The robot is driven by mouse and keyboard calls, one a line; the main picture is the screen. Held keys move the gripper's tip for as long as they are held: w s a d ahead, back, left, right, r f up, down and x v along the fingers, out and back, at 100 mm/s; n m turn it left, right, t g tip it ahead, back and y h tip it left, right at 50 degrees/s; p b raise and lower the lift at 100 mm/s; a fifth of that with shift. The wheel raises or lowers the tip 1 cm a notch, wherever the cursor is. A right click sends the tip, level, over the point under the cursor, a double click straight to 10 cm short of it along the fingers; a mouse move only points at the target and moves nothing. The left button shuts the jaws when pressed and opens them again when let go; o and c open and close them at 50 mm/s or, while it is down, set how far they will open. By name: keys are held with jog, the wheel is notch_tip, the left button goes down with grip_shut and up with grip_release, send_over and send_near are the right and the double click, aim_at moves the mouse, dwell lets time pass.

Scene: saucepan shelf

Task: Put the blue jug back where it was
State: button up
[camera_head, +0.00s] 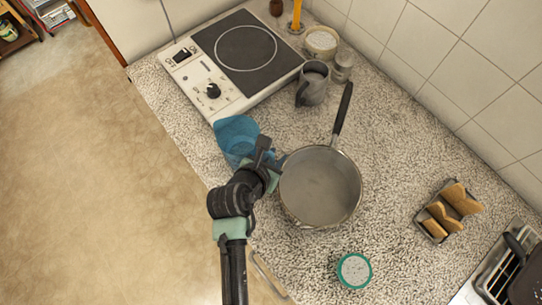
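The blue jug (236,133), see-through, is at the front edge of the speckled counter, just below the front corner of the hotplate. My gripper (268,156) is at the jug's lower right side, between it and the saucepan. Its dark fingers overlap the jug's edge in the picture. The jug's handle does not show clearly and may be behind the gripper. I cannot tell whether the fingers are closed on the jug, nor whether the jug rests on the counter.
A grey saucepan (320,188) stands close right of my gripper, its handle (343,113) pointing back. Behind are a hotplate (240,62) and a grey mug (313,84). A green-rimmed round container (354,270) and a toast rack (450,210) stand at the right.

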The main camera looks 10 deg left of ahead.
jog(key=v, duration=1.2)
jog(key=w+r+m+t+y, duration=0.1)
jog(key=w+r+m+t, duration=0.3)
jog(key=r, duration=0.5)
jog(key=w+d+r+m+t+y, duration=0.1)
jog(key=w+r+m, duration=0.5)
jog(key=r, duration=0.2)
jog(key=w+r+m+t, duration=0.3)
jog(key=w+r+m, duration=0.2)
jog(key=r, duration=0.4)
jog(key=s+d+r+m+t, duration=0.2)
jog(key=r+m, duration=0.4)
jog(key=r, duration=0.5)
jog(key=s+d+r+m+t, duration=0.2)
jog(key=s+r+m+t, duration=0.2)
jog(key=r, duration=0.7)
jog(key=s+d+r+m+t, duration=0.3)
jog(key=r+m, duration=0.4)
jog(key=r, duration=0.5)
jog(key=shift+m+t+y, duration=0.3)
jog(key=shift+m+t, duration=0.1)
jog(key=shift+t, duration=0.4)
